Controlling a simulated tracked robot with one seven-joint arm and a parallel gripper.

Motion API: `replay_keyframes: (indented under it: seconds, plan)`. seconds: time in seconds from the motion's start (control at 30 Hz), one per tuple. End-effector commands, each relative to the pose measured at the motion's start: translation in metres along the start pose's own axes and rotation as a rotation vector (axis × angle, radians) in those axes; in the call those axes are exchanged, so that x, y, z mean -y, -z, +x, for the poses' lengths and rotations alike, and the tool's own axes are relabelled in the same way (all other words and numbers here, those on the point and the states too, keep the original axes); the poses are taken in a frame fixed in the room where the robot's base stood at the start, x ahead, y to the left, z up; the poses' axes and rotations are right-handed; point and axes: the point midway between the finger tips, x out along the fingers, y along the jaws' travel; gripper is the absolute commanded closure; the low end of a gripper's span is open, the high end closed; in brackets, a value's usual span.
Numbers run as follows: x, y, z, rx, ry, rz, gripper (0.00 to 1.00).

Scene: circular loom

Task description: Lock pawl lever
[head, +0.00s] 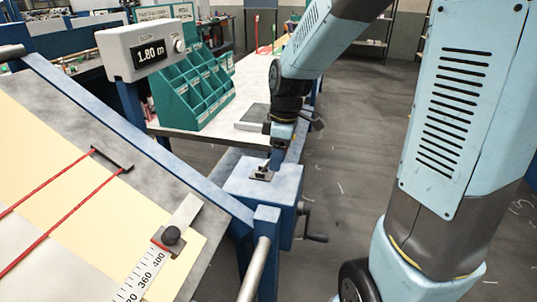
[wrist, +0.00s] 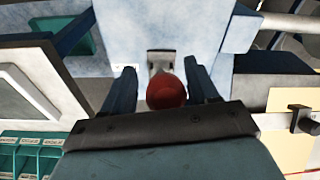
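The pawl lever shows in the wrist view as a red ball knob (wrist: 166,92) in front of a grey slotted bracket (wrist: 160,58) on a pale blue housing (head: 262,192). In the head view a small dark bracket (head: 262,174) sits on top of that housing; the red knob cannot be made out there. My gripper (head: 274,158) points down just above the housing. In the wrist view my gripper (wrist: 161,76) is open, its two dark blue fingers on either side of the knob, with gaps showing on both sides.
A dark crank handle (head: 316,238) sticks out from the housing's right side. The sloped loom table (head: 100,200) with red cords and a ruler stands left. Behind are a teal bin rack (head: 195,90) and a display box reading 1.80 m (head: 148,52). Floor to the right is clear.

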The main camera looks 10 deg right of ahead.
Motion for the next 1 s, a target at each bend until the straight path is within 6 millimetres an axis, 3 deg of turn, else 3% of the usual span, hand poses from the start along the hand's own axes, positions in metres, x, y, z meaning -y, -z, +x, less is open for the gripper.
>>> replay_keyframes:
  seconds: [0.27,0.7,1.0]
  plan:
    - [-0.001,0.0,-0.018,-0.001,-0.002,0.0,0.41]
    - [-0.003,0.001,-0.101,-0.001,-0.003,0.0,0.41]
    - [-0.004,0.0,-0.134,0.0,-0.001,0.001,0.41]
